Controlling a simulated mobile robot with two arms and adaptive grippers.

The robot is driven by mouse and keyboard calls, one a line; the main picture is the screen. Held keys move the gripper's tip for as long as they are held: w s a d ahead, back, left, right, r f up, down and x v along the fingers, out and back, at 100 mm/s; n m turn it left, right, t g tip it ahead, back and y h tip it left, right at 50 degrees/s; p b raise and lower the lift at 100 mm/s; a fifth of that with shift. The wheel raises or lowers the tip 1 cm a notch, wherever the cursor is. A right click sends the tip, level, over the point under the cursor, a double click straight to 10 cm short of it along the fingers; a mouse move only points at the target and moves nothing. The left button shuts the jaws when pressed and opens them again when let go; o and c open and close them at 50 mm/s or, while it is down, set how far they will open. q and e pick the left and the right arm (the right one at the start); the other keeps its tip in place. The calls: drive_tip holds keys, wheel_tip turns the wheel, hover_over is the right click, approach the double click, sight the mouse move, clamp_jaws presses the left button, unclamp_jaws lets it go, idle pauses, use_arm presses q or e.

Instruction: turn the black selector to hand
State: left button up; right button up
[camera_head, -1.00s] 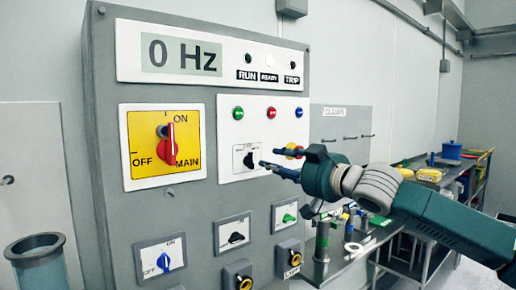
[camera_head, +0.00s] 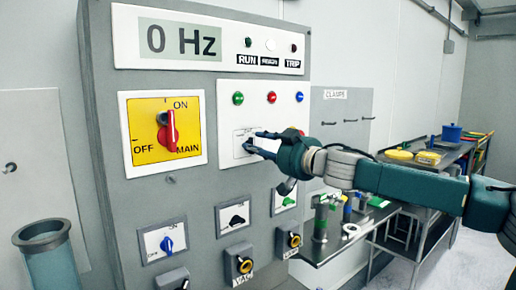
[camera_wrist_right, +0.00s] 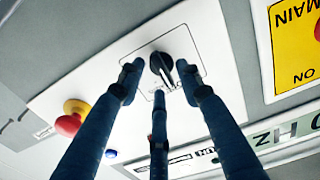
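The black selector (camera_wrist_right: 162,69) is a round knob with a grip bar, on a small white plate of the grey cabinet. In the head view the selector plate (camera_head: 240,136) is partly covered by my right fingers, and the knob is mostly hidden. My right gripper (camera_head: 254,141) reaches in from the right, its dark fingers at the plate. In the right wrist view the gripper (camera_wrist_right: 158,82) is open, with fingertips spread either side of the knob and a third finger below it. Small gaps show; contact cannot be told. The left gripper is not in view.
A red main switch (camera_head: 168,132) on a yellow plate is left of the selector. A red mushroom button (camera_wrist_right: 71,118) is close by in the wrist view. Green (camera_head: 238,98), red (camera_head: 271,97) and blue (camera_head: 299,97) buttons sit above. A bench (camera_head: 345,236) stands at right.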

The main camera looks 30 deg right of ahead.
drive_tip(key=shift+w, duration=0.2)
drive_tip(key=shift+c, duration=0.5)
clamp_jaws()
drive_tip(key=shift+a+n, duration=0.1)
drive_tip(key=shift+n, duration=0.3)
drive_tip(key=n+b, duration=0.1)
drive_tip(key=n, duration=0.1)
drive_tip(key=n+b, duration=0.1)
drive_tip(key=n, duration=0.2)
drive_tip(key=n+b, duration=0.1)
drive_tip(key=n, duration=0.2)
drive_tip(key=shift+a, duration=0.3)
